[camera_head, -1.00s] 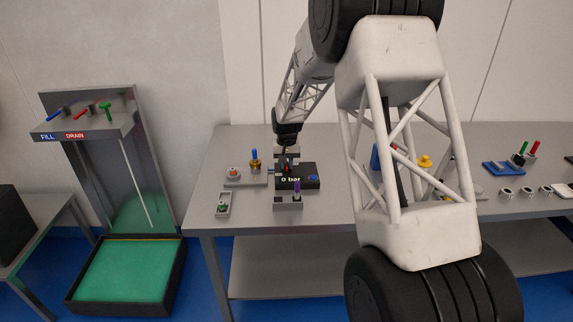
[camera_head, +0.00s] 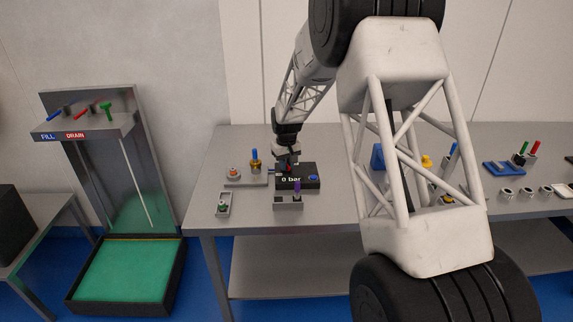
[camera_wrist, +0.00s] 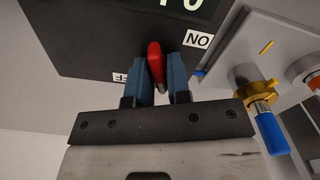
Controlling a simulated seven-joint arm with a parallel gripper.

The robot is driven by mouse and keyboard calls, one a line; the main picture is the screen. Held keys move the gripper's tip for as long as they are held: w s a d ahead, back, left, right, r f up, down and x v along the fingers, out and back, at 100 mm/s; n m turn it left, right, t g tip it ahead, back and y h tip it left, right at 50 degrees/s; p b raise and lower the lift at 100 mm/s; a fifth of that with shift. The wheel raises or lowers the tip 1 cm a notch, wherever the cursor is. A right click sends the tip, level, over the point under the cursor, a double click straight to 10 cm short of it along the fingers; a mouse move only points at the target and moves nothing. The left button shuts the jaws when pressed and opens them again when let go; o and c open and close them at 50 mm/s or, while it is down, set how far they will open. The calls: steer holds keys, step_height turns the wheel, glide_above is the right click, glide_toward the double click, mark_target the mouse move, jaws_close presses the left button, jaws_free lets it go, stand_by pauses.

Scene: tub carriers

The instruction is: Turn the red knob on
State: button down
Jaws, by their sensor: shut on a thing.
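The red knob (camera_wrist: 156,62) is on the face of a dark box (camera_wrist: 80,45), with a white ON label (camera_wrist: 198,40) to its right and a partly hidden OFF label (camera_wrist: 121,78) to its lower left in the wrist view. The knob points roughly up and down, tilted slightly, between the labels. My gripper (camera_wrist: 158,80) has its blue fingers shut on the knob, one on each side. In the head view my gripper (camera_head: 287,165) is at the dark box (camera_head: 298,183), whose display reads 0 bar.
A brass valve with a blue handle (camera_head: 254,156) and a grey plate with a red-orange button (camera_head: 233,173) stand just left of the box. A green-button box (camera_head: 222,205) lies front left.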

steer(key=n, duration=0.6)
steer(key=shift+s+a+r+n, duration=0.1)
steer(key=shift+a+n, duration=0.1)
steer(key=shift+n, duration=0.1)
steer(key=n, duration=0.3)
steer(key=shift+s, duration=0.1)
steer(key=shift+s+n, duration=0.1)
steer(key=shift+n, duration=1.8)
steer(key=c, duration=1.2)
jaws_free()
steer(key=shift+o, duration=0.2)
steer(key=shift+r, duration=3.85)
